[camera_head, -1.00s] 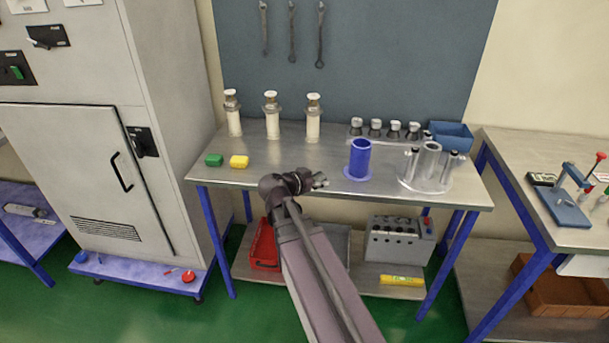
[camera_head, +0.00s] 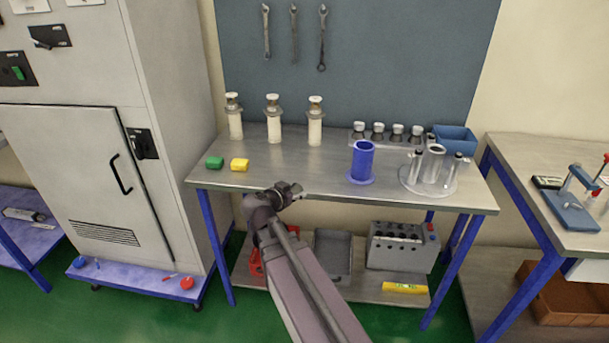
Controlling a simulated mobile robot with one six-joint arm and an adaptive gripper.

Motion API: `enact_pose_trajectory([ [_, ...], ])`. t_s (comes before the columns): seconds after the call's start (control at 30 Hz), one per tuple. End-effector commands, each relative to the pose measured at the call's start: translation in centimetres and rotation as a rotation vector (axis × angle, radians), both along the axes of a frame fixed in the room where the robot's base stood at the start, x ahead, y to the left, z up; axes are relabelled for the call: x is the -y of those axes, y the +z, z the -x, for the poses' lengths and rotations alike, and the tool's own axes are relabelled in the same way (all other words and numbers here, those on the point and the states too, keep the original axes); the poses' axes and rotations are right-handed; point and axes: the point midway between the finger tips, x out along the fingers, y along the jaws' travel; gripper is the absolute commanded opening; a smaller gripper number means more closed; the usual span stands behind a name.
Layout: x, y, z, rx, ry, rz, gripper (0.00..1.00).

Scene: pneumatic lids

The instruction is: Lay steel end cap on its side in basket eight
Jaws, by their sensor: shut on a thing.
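My gripper (camera_head: 289,191) is in front of the bench's front edge, left of the blue cylinder. It is shut on a small grey metallic piece at its tip, apparently the steel end cap; its shape is too small and too covered to make out. No basket number is readable, so I cannot tell which is basket eight. A small blue open bin (camera_head: 455,137) stands at the back right of the bench. A red container (camera_head: 256,262) on the lower shelf is partly hidden behind my arm. A grey tray (camera_head: 333,253) lies beside it.
The steel bench (camera_head: 310,165) carries three white cylinders (camera_head: 274,121) at the back, green and yellow blocks (camera_head: 239,165), a blue cylinder (camera_head: 362,160), upright tubes on a round base (camera_head: 432,165) and several capped pieces (camera_head: 397,134). The bench's front middle is clear.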

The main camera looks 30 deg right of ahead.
Motion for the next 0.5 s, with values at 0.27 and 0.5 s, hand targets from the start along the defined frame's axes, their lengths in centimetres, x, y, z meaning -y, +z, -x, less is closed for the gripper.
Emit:
enact_pose_trajectory([
  [0.27,2.8,-0.5,-4.1,-0.001,-0.004,0.002,0.0],
  [0.5,5.4,-0.9,-7.8,-0.001,-0.004,0.0,0.0],
])
